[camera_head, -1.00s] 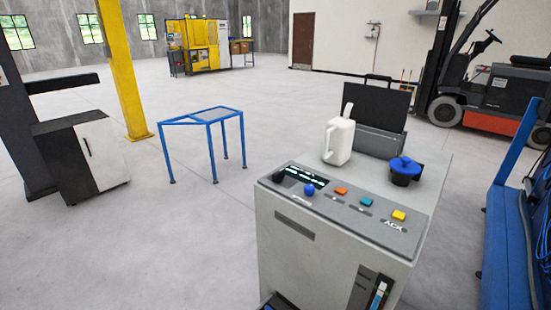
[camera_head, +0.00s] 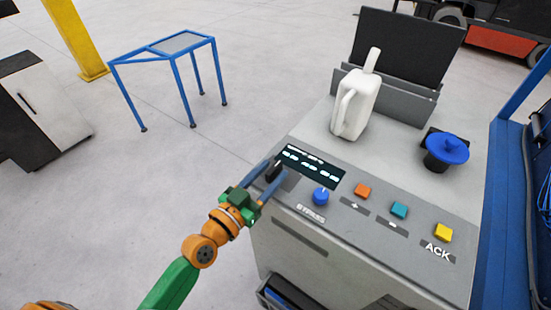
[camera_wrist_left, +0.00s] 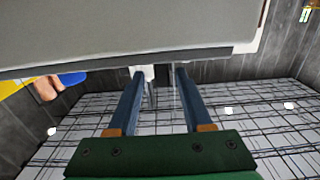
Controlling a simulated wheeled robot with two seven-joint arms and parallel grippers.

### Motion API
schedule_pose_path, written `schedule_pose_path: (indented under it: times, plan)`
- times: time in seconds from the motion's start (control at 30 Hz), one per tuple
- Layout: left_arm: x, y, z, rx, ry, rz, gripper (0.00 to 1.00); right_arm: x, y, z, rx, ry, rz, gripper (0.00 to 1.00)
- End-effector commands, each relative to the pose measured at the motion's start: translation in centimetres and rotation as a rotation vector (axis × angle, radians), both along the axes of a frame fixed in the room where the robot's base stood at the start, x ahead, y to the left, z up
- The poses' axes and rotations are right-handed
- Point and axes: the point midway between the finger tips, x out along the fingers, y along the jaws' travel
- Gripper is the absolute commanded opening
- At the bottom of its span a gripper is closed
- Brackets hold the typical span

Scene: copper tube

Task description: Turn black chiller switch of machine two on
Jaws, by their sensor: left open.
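The grey machine (camera_head: 300,240) has a sloped panel with a lit display. The black switch (camera_head: 273,172) is at the left end of this panel, partly hidden by my left gripper. My left gripper (camera_head: 280,168) is open, with its two blue fingers reaching over the panel's left end, one on each side of the black switch. I cannot tell whether they touch it. In the left wrist view the open fingers (camera_wrist_left: 160,72) point towards the underside of a grey surface (camera_wrist_left: 120,35); the switch cannot be made out there. My right gripper is not in view.
A blue knob (camera_head: 321,196) and orange (camera_head: 363,190), teal (camera_head: 399,210) and yellow (camera_head: 443,232) buttons share the panel. A white jug (camera_head: 355,105), a dark screen (camera_head: 408,45) and a blue-topped item (camera_head: 447,149) stand behind. A blue frame table (camera_head: 180,45) is farther off.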

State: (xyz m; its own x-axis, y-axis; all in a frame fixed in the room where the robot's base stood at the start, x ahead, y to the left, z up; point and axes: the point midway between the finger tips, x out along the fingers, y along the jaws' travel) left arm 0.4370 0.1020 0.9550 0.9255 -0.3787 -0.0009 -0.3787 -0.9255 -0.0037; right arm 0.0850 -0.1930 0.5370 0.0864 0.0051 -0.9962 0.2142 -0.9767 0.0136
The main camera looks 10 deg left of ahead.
Motion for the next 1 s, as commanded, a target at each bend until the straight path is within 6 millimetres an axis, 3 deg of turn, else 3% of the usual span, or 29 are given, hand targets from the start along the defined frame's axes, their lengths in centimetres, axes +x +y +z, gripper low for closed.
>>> schedule_pose_path:
  times: [0.13,0.4,0.47,0.6,0.87,1.0]
  plan:
    - [2.0,-0.8,0.0,-0.001,0.000,0.001,0.50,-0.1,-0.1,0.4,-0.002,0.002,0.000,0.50]
    - [2.4,-1.0,-0.2,0.002,0.002,0.000,0.50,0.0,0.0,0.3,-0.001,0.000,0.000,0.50]
    - [2.3,-1.0,-0.2,0.002,0.002,0.000,0.36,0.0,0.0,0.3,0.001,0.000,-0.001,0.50]
    - [2.3,-1.0,-0.2,0.002,0.004,0.000,0.00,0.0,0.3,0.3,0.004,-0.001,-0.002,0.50]
    - [2.3,-1.0,-0.3,0.002,0.002,-0.005,0.00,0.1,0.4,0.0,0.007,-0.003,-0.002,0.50]
    - [2.3,-0.9,-0.7,0.005,0.001,-0.036,0.00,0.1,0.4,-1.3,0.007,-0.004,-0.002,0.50]
